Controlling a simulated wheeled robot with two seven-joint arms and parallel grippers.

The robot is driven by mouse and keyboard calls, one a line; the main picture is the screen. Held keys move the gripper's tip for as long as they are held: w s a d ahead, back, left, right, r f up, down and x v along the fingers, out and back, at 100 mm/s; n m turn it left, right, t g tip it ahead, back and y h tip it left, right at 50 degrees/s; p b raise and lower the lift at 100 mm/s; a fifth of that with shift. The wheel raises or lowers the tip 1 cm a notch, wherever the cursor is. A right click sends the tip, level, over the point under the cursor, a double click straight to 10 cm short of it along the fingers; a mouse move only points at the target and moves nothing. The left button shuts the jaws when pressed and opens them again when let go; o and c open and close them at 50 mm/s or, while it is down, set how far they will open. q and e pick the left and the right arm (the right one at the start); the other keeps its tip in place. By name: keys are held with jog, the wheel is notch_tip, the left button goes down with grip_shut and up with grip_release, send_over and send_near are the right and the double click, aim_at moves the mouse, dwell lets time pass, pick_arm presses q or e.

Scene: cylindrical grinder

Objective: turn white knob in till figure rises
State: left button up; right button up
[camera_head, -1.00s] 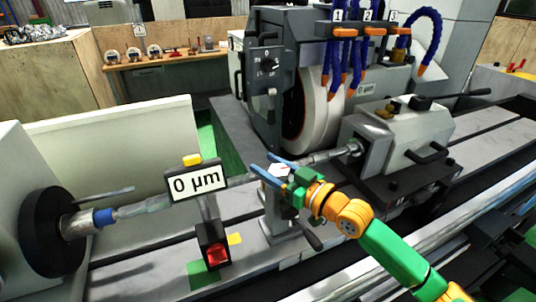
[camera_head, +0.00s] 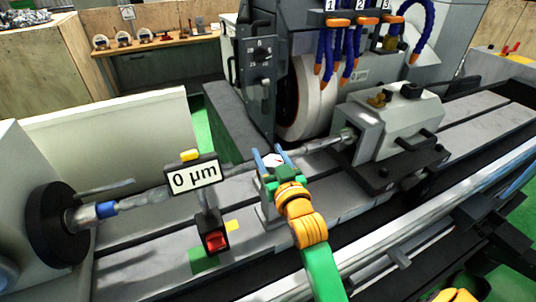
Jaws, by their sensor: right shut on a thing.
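The white knob (camera_head: 273,160) shows a small red mark and sits on the steady rest on the machine bed, near the middle of the view. My right gripper (camera_head: 270,152) has its two blue fingers on either side of the knob and is shut on it. The fingers and the green palm hide part of the knob and of the rest below. The figure on the display (camera_head: 194,175) left of the gripper reads 0 µm. My left gripper is not in view.
A long workpiece shaft (camera_head: 150,197) runs from the black chuck (camera_head: 54,224) to the tailstock (camera_head: 392,127). The grinding wheel (camera_head: 306,100) stands behind it, with blue coolant hoses above. A red button box (camera_head: 214,240) sits under the display.

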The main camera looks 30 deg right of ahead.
grip_shut()
jog(key=o, duration=1.4)
grip_release()
jog(key=shift+c, duration=0.2)
jog(key=shift+s, duration=0.25)
jog(key=s, duration=0.2)
jog(key=s+b, duration=0.1)
jog(key=s, duration=0.1)
jog(key=s+a+b, duration=0.1)
jog(key=s, duration=0.1)
jog(key=shift+s+a, duration=0.1)
jog(key=shift+s, duration=0.3)
jog(key=shift+w, duration=0.1)
